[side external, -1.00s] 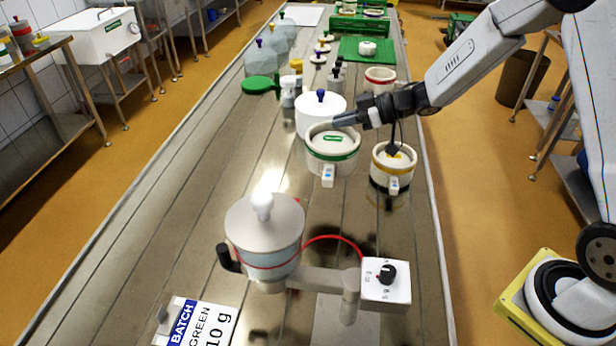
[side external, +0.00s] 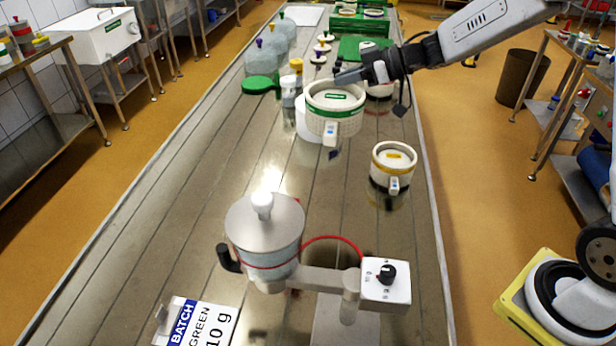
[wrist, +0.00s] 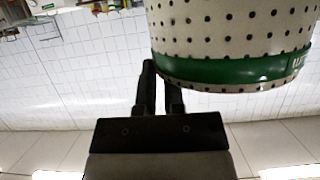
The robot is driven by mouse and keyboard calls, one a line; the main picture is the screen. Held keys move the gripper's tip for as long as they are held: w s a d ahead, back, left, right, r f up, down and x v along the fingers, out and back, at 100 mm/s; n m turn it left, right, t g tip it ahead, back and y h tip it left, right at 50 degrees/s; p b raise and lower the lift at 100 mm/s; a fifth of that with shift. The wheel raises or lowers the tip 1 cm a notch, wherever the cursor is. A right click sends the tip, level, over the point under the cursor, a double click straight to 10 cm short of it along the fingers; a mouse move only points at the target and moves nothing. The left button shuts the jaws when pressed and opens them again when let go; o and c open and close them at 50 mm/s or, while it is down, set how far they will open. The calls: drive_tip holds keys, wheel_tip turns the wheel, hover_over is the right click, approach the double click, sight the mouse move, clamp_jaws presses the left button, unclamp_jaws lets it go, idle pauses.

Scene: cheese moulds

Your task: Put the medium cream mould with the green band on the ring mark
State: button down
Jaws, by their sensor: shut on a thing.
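The cream mould with the green band (side external: 334,112) is perforated and has a white tag on its front. It hangs above the steel table. My gripper (side external: 348,78) is shut on its wall at the back right rim. The wrist view shows the same mould (wrist: 232,45) large at upper right, with the dark fingertips (wrist: 160,85) at its edge. The mould looks about upright in the side view. I cannot make out a ring mark in either view.
A smaller cream mould with a yellow band (side external: 393,165) stands to the right. A white cylinder is mostly hidden behind the held mould. The table's middle left is clear.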

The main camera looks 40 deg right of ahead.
drive_tip(key=shift+s+a+r, duration=0.15)
drive_tip(key=shift+a+r, duration=0.1)
drive_tip(key=shift+r, duration=0.1)
drive_tip(key=s+a+n+g+y, duration=0.3)
drive_tip(key=s+a+n+g, duration=0.1)
drive_tip(key=s+a, duration=0.7)
drive_tip(key=shift+s+f, duration=0.1)
drive_tip(key=shift+f, duration=2.5)
drive_tip(key=shift+f, duration=0.15)
wheel_tip(320, 180, down, 14)
drive_tip(key=shift+r, duration=0.25)
drive_tip(key=shift+f, duration=0.15)
drive_tip(key=shift+f, duration=2)
drive_tip(key=shift+f, duration=0.15)
